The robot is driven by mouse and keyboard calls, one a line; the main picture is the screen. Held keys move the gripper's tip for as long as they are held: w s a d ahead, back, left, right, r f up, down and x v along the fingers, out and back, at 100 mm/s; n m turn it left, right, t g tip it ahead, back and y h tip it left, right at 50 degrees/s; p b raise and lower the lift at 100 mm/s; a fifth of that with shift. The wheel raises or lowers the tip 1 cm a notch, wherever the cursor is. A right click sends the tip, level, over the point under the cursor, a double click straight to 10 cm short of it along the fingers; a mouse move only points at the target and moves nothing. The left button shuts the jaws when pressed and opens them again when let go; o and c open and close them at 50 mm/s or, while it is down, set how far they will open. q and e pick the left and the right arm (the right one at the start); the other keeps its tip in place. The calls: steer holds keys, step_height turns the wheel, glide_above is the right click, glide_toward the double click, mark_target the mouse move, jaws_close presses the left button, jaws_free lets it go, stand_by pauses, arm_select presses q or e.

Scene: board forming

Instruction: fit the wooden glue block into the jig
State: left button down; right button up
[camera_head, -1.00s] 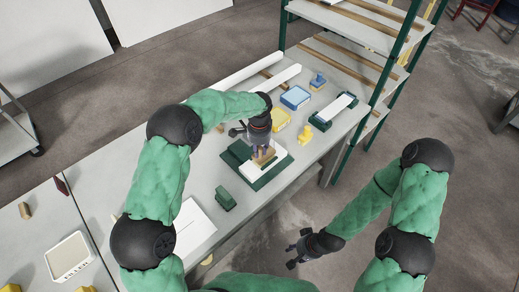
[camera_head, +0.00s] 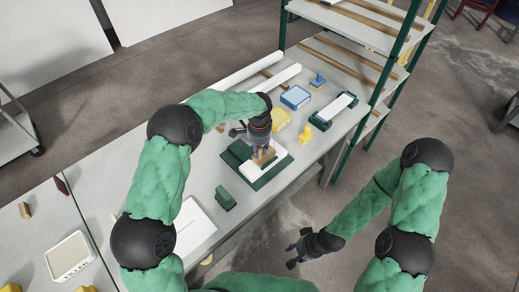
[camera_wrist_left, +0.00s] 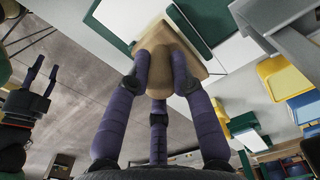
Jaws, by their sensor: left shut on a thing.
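The wooden glue block (camera_wrist_left: 172,42) is tan and shows between the fingers of my left gripper (camera_wrist_left: 158,85) in the left wrist view. My left gripper (camera_head: 262,150) is shut on it, over the jig. The jig (camera_head: 277,177) is a dark green base with a white board on it, lying on the grey table. The block (camera_head: 264,157) is at the white board; I cannot tell whether its underside touches. My right gripper (camera_head: 301,249) is open and empty, off the table's front edge, and shows in the left wrist view (camera_wrist_left: 37,88).
A small green block (camera_head: 225,198) and a white sheet (camera_head: 195,222) lie nearer on the table. Yellow pieces (camera_head: 304,134), a blue tray (camera_head: 295,97) and a green-ended holder (camera_head: 333,110) lie to the right. A shelf rack (camera_head: 360,60) stands at the back right.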

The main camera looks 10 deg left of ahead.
arm_select(q)
steer(key=shift+f+b, duration=0.55)
steer(key=shift+f, duration=0.45)
steer(key=c, duration=1)
jaws_free()
step_height(320, 180, up, 12)
